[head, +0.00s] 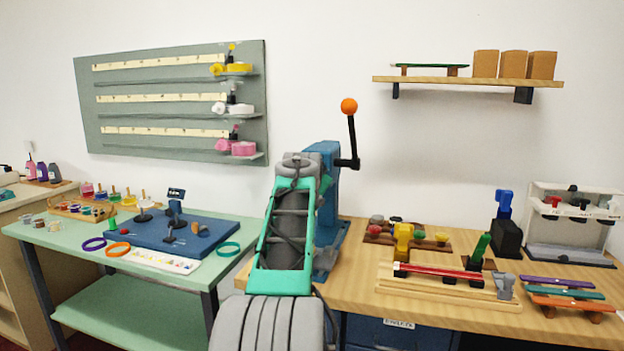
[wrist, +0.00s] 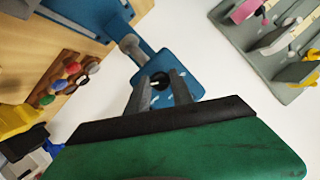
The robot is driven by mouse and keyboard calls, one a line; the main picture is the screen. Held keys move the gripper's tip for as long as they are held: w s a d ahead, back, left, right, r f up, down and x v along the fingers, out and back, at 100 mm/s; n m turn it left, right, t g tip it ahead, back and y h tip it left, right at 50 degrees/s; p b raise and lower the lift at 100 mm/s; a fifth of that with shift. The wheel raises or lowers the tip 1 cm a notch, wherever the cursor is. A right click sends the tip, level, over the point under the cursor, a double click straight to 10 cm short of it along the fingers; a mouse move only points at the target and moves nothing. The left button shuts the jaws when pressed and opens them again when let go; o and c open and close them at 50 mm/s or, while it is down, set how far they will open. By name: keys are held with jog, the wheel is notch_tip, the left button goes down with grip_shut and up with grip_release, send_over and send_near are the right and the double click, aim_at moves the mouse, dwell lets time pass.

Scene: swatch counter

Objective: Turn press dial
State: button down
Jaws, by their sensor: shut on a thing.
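The blue press (head: 327,160) stands upright on the wooden bench, with a black crank arm ending in an orange ball at its upper right. My arm covers much of its front in the head view, and my gripper is hidden there. In the wrist view the press body (wrist: 182,72) is close ahead. My gripper (wrist: 161,82) has its two grey fingers on either side of a small black dial (wrist: 160,79) on the press face. The fingers are shut on the dial, though its grip contact is only partly visible.
The wooden bench (head: 360,280) holds a red rod fixture (head: 440,272), coloured knobs on a brown board and several coloured bars at the right. A green table (head: 225,262) with a blue board stands at the left. A shelf (head: 470,81) hangs at the upper right.

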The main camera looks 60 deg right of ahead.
jog(key=c, duration=1.1)
grip_release()
jog(key=v, duration=0.7)
jog(key=shift+s+a+r, duration=0.1)
jog(key=shift+s+a, duration=0.05)
jog(key=shift+a, duration=0.15)
